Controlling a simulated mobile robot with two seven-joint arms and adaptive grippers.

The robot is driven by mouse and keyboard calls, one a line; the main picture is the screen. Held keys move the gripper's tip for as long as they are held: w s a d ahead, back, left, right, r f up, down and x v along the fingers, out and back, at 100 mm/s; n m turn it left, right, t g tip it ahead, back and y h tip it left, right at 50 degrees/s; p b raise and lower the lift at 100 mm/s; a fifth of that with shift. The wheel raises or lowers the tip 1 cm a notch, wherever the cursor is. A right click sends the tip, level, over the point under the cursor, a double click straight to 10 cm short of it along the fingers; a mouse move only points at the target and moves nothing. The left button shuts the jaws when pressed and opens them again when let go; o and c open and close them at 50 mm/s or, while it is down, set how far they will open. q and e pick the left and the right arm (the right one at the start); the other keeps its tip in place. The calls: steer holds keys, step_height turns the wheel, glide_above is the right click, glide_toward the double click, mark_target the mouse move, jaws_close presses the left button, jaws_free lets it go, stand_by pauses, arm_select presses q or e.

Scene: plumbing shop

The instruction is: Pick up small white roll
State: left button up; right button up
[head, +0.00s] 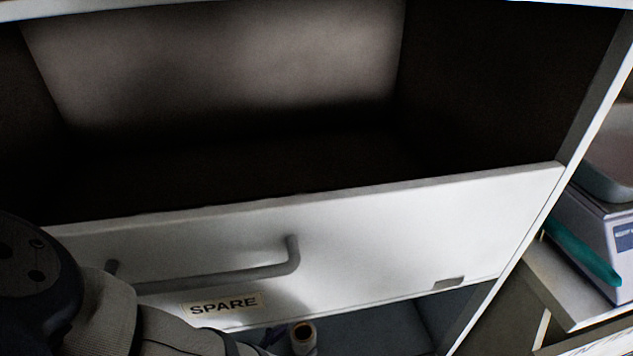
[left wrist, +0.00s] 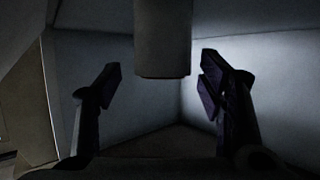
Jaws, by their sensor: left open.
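The small white roll (head: 303,340) stands in the open compartment under the drawer front marked SPARE; its top end with a brown core shows, and the lower part is cut off by the picture edge. In the left wrist view a pale cylinder, which looks like the roll (left wrist: 163,38), is at top centre, in line with the gap between my fingers. My left gripper (left wrist: 160,82) is open, with a dark finger on each side and clear space between each finger and the roll. In the head view my left arm covers the lower left and mostly hides this gripper. My right gripper is not in view.
The white SPARE front (head: 420,240) with its grey handle (head: 220,279) is just above the roll's compartment. Above it is a dark, empty-looking space. In the left wrist view pale walls (left wrist: 255,80) stand close around my fingers. A scale (head: 600,235) sits at right.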

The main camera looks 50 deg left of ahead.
mark_target(309, 332)
arm_select(q)
steer(key=shift+w+a+f, duration=0.15)
steer(key=shift+a+f, duration=0.05)
steer(key=shift+f, duration=0.5)
steer(key=b+x, duration=0.4)
steer(key=x, duration=0.2)
steer(key=shift+w, duration=0.15)
steer(key=shift+w+a+f, duration=0.15)
steer(key=shift+w, duration=0.25)
steer(key=c, duration=1.4)
